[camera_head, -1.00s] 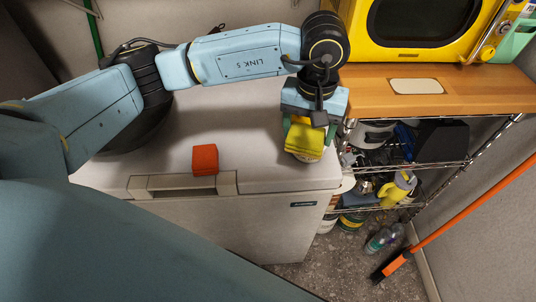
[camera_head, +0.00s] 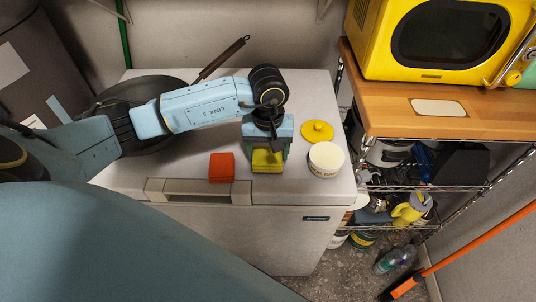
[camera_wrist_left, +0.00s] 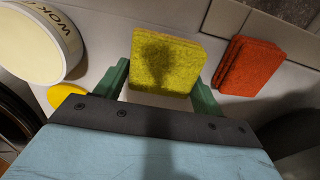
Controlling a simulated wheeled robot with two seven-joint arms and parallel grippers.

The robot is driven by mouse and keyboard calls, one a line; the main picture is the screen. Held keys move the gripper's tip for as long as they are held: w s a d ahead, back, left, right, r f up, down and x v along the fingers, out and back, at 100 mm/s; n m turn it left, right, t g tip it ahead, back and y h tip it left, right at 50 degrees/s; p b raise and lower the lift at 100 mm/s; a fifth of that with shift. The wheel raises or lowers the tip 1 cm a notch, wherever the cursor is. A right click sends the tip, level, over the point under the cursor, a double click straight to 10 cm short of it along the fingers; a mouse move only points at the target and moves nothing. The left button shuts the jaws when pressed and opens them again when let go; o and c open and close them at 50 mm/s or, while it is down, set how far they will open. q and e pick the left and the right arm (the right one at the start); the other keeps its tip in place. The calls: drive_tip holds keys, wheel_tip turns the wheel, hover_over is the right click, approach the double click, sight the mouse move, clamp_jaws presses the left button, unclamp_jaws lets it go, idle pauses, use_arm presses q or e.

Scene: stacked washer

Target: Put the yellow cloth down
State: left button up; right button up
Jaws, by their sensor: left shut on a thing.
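The yellow cloth (camera_head: 267,163) is a small folded block between the green fingers of my left gripper (camera_head: 266,152), low over the white top of the chest-like appliance (camera_head: 205,140). In the left wrist view the cloth (camera_wrist_left: 160,68) fills the gap between the fingers of the gripper (camera_wrist_left: 162,85), which is shut on it. I cannot tell whether its underside touches the white top. A red folded cloth (camera_head: 222,168) lies just left of it, and also shows in the wrist view (camera_wrist_left: 249,66). My right gripper is out of view.
An open white tub (camera_head: 326,160) and a round yellow lid (camera_head: 317,131) stand right of the gripper. A dark pan (camera_head: 150,95) lies behind my left arm. The appliance's front edge and handle recess (camera_head: 198,191) are close. A wooden counter with a yellow microwave (camera_head: 450,40) is at right.

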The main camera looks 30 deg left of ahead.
sight(268, 150)
use_arm(q)
drive_tip(key=shift+f, duration=0.95)
drive_tip(key=shift+f, duration=0.1)
drive_tip(key=shift+f+b, duration=0.15)
drive_tip(key=shift+b, duration=0.15)
drive_tip(key=o, duration=1)
drive_tip(key=shift+o, duration=0.2)
drive_tip(key=shift+r, duration=0.2)
wheel_tip(268, 150, up, 12)
drive_tip(key=shift+r, duration=0.1)
